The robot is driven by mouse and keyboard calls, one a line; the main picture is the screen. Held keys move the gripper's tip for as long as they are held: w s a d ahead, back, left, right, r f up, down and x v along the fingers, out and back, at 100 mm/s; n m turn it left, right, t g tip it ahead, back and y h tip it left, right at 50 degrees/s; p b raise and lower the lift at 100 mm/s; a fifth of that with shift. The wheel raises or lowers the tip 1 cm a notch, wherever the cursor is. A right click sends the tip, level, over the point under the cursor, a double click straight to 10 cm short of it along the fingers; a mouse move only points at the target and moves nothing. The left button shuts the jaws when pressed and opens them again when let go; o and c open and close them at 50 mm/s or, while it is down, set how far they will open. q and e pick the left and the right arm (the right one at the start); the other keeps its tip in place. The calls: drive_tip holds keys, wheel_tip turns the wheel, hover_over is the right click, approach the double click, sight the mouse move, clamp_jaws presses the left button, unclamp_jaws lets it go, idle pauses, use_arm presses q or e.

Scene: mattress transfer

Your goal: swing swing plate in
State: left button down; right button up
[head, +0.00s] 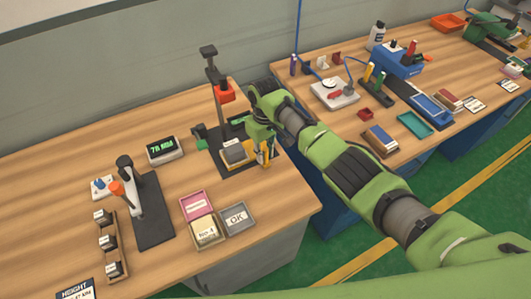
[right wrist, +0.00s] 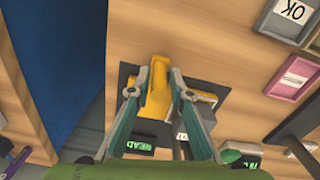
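A yellow part (right wrist: 158,92), which looks like the swing plate, stands out over a dark base plate. It also shows in the head view (head: 268,157), partly hidden by my gripper. My right gripper (right wrist: 158,72) has its fingers drawn in, one on each side of the yellow part, and appears to grip it. In the head view my right gripper (head: 261,142) is at the right side of the press stand (head: 217,92). A grey block (head: 235,153) sits on a yellow base beside it. The exact finger contact is hard to see. My left gripper is not in view.
Pink tray (head: 195,205), "No-1" tray (head: 206,232) and OK tray (head: 237,219) stand in front of the press. A green-lit display (head: 163,149) and a lever tool (head: 130,180) stand left. The left desk's far end is clear.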

idle(0.3)
drive_tip(key=shift+r, duration=0.1)
wheel_tip(320, 180, up, 12)
drive_tip(key=shift+f, duration=0.1)
idle(0.3)
idle(0.3)
